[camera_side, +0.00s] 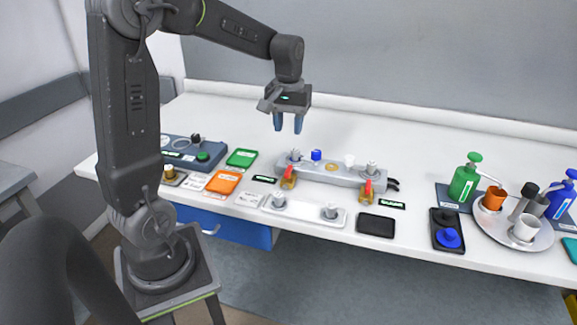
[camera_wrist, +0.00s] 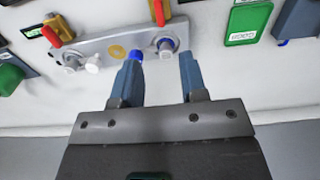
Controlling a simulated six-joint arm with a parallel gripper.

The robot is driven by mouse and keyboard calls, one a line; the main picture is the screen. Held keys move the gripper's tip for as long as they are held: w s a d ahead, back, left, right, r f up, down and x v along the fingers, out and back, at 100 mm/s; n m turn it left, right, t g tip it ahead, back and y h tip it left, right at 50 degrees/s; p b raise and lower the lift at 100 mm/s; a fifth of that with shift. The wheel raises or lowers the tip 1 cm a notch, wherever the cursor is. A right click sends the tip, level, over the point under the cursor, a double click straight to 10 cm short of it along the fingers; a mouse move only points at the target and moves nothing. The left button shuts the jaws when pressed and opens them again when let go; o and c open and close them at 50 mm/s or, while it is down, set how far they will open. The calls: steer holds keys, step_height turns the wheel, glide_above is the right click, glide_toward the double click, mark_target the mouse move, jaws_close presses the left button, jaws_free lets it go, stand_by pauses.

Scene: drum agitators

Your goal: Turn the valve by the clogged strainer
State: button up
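A grey manifold bar (camera_side: 335,176) lies across the middle of the bench, with round clear-topped fittings near both ends that look like the strainers. A left valve with a red handle (camera_side: 288,174) and a right valve with a red handle (camera_side: 368,190) sit at its front. In the wrist view, the left valve (camera_wrist: 158,12) is at upper centre and the right valve (camera_wrist: 52,34) at upper left. A blue cap (camera_side: 316,155) and a white cap (camera_side: 349,160) stand on the bar. Which strainer is clogged I cannot tell. My gripper (camera_side: 288,128) is open and empty, above and behind the bar's left end.
A white plate with two knobs (camera_side: 304,211) and a black tray (camera_side: 376,225) lie in front. Orange (camera_side: 223,182) and green (camera_side: 242,158) trays and a control box (camera_side: 190,150) stand left. Bottles and a round tray (camera_side: 530,244) stand right. The bench behind the bar is clear.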

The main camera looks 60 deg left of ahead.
mark_target(289, 168)
step_height(289, 168, down, 12)
steer(key=shift+f, duration=0.1)
steer(key=shift+c, duration=0.3)
jaws_close()
